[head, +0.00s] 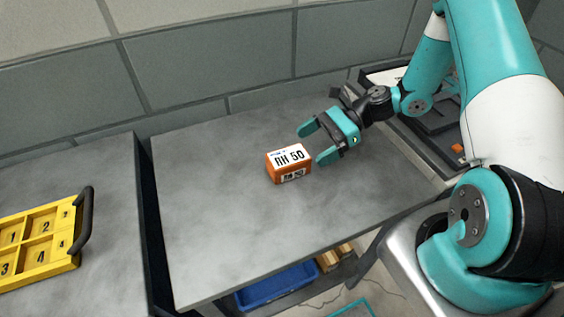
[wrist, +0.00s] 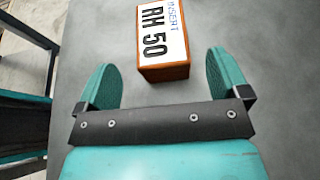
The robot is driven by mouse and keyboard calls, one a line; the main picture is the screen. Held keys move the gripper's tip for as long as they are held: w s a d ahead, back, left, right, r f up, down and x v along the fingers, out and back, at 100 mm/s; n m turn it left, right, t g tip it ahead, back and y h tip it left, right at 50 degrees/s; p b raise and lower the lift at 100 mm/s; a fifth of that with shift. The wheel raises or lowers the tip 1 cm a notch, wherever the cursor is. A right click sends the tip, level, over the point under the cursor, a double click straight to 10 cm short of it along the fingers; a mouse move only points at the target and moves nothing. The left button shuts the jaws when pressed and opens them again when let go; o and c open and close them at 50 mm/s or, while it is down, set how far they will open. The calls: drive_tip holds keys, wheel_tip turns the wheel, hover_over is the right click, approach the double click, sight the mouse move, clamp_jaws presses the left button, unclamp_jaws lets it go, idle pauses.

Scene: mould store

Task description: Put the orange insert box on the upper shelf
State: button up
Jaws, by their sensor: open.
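My gripper (head: 312,144) is open, just right of the box in the head view. In the wrist view the box (wrist: 163,42) lies ahead of the gripper (wrist: 163,82), roughly between the lines of the two teal fingers and mostly beyond their tips. The fingers do not appear to touch it. I cannot make out an upper shelf in either view.
A yellow tray (head: 38,262) with numbered compartments and a black handle sits on a separate surface at left, across a dark gap. A blue bin (head: 277,287) is below the table. A dark tray (head: 436,118) lies behind my arm. A block wall closes the back.

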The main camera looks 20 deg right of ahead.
sight(292, 154)
drive_tip(key=x, duration=0.1)
drive_tip(key=p+x, duration=0.1)
drive_tip(key=x, duration=0.2)
drive_tip(key=shift+a+r+p, duration=0.25)
drive_tip(key=shift+a+p, duration=0.1)
drive_tip(key=shift+a, duration=0.05)
drive_tip(key=shift+w+a+f, duration=0.1)
drive_tip(key=shift+a+f, duration=0.2)
drive_tip(key=shift+a, duration=0.1)
drive_tip(key=c, duration=1.3)
drive_tip(key=shift+c, duration=0.2)
drive_tip(key=shift+r, duration=0.15)
